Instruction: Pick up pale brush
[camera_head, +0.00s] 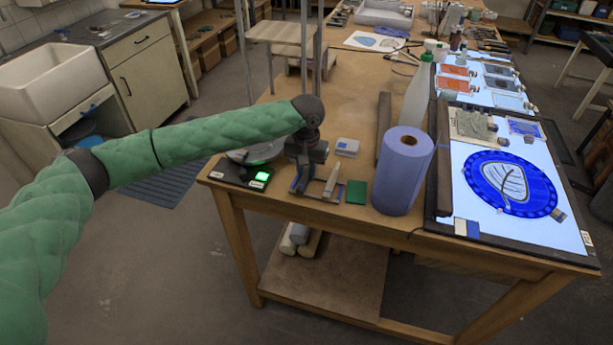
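My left gripper (314,188) points down at the near left corner of the wooden table, its arm coming in from the left. A slim, pale, tapered thing (332,180) shows at its right side, tilted. It may be the pale brush, but it is too small to be sure. I cannot tell whether the fingers touch it or how far apart they are. My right gripper is out of view.
A black scale (230,172) with a green display lies left of the gripper. A green pad (356,192), a small grey box (347,147), a blue paper roll (402,170) and a bottle (418,98) stand right.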

